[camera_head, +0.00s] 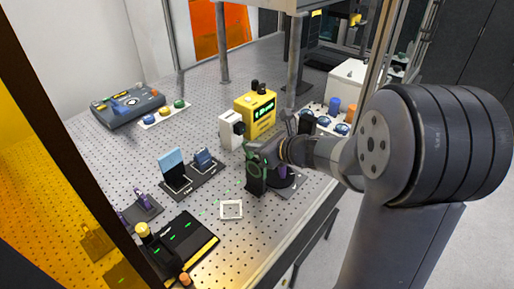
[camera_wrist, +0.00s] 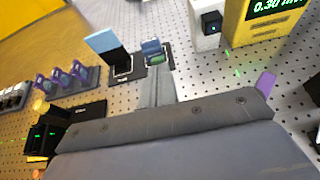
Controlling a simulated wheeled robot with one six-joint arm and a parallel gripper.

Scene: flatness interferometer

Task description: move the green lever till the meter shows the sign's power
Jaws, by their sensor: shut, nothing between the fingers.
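The yellow meter (camera_head: 256,112) stands behind my gripper, its dark screen lit green. In the wrist view the meter (camera_wrist: 243,28) is cut off at the top right and its screen reads about 0.30, with the unit clipped. A black mount (camera_head: 256,184) with green parts stands at my gripper (camera_head: 264,150); which part is the lever is hard to tell. My gripper (camera_wrist: 155,84) is shut with nothing between the fingers. A small green patch (camera_wrist: 157,58) shows just beyond the fingertips; contact cannot be told. I cannot make out the sign.
A white box (camera_head: 230,129) stands left of the meter. Blue-topped mounts (camera_head: 203,160) stand on a black plate further left. A white square frame (camera_head: 231,210) lies in front. A black box with green lights (camera_head: 185,243) is nearer. The perforated table has bare room between them.

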